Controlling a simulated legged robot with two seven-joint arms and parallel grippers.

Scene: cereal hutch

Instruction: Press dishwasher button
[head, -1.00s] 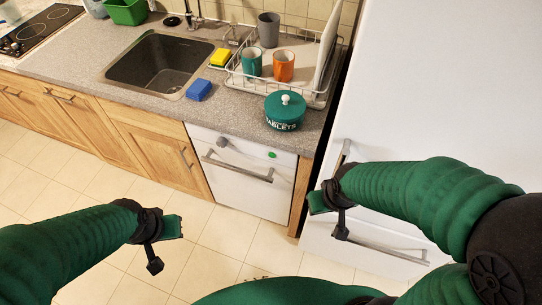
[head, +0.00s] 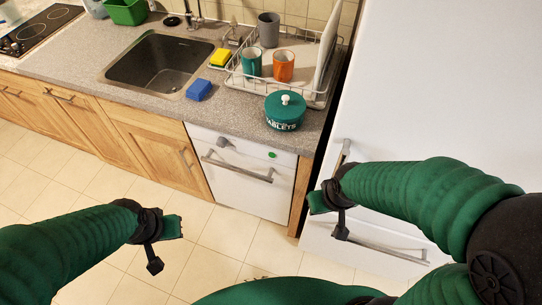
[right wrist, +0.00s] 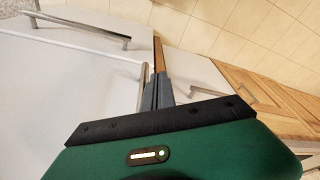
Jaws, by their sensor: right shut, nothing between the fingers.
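The white dishwasher (head: 240,192) sits under the counter, its door closed. A round green button (head: 272,155) is at the right of its top panel, a grey knob (head: 223,142) at the left, and a bar handle (head: 237,169) below. My right gripper (head: 317,202) is right of the dishwasher, in front of the fridge, apart from the button. In the right wrist view its fingers (right wrist: 157,92) are together and empty; I cannot make out the button there. My left gripper (head: 174,227) is over the floor, lower left of the dishwasher; its fingers are too small to judge.
A white fridge (head: 440,90) with bar handles stands at the right, close to my right arm. A wooden end panel (head: 300,190) lies between it and the dishwasher. A green tablets tin (head: 284,112) stands on the counter above. Floor (head: 225,232) before the dishwasher is clear.

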